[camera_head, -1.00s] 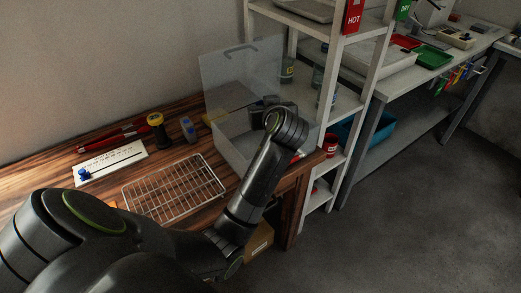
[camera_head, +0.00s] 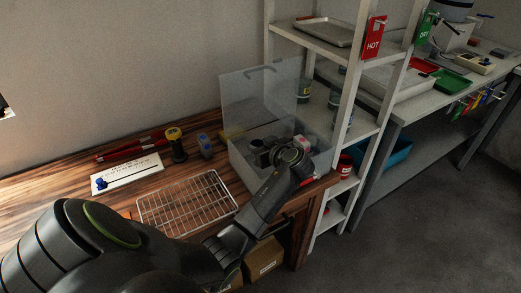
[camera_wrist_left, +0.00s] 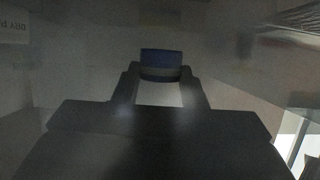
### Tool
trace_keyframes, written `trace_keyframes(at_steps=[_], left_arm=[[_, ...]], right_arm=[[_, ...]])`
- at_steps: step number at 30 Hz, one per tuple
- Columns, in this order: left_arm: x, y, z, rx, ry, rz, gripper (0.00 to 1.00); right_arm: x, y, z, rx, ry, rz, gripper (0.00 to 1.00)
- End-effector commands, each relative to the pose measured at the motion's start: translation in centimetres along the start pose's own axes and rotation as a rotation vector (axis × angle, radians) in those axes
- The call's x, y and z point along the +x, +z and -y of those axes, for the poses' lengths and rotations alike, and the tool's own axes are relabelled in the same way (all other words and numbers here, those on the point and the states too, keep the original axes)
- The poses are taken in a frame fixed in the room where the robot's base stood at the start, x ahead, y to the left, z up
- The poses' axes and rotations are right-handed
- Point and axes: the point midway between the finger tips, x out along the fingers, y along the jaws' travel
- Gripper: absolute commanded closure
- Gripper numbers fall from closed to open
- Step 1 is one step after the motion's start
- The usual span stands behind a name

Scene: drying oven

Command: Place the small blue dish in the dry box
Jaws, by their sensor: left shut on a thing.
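The dry box is a clear plastic box (camera_head: 240,163) on the wooden bench, with its clear lid (camera_head: 240,93) standing open at the back. My left gripper (camera_head: 262,152) reaches over the front of the box, and its end shows dark through or inside the clear walls. In the left wrist view my left gripper (camera_wrist_left: 160,84) is shut on the small blue dish (camera_wrist_left: 161,58), held between its fingertips. The dish is hard to make out in the head view. I cannot tell whether the dish touches the box floor. My right gripper is not in view.
A wire rack (camera_head: 190,203) lies left of the box. A white shelf post (camera_head: 352,100) rises close to the box's right.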

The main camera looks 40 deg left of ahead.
Motion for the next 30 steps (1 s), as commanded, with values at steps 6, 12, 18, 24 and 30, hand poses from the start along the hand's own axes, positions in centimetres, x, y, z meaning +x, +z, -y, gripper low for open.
trace_keyframes(at_steps=[6, 12, 18, 24, 30], left_arm=[[0.5, 1.3, 0.0, 0.0, 0.001, 0.0, 0.84], [0.6, 1.6, 0.0, 0.0, 0.001, 0.0, 0.84], [0.9, 2.2, 0.0, 0.001, 0.0, 0.0, 0.84], [1.1, 2.8, 0.1, 0.005, -0.002, 0.005, 0.84], [1.1, 3.1, 0.2, 0.009, -0.004, 0.011, 0.41]], right_arm=[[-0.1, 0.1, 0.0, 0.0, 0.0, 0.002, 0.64], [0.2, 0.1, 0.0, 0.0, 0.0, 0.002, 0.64], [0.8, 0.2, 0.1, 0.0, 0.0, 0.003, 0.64], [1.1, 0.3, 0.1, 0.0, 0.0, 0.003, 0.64], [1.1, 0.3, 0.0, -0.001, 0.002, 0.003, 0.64]])
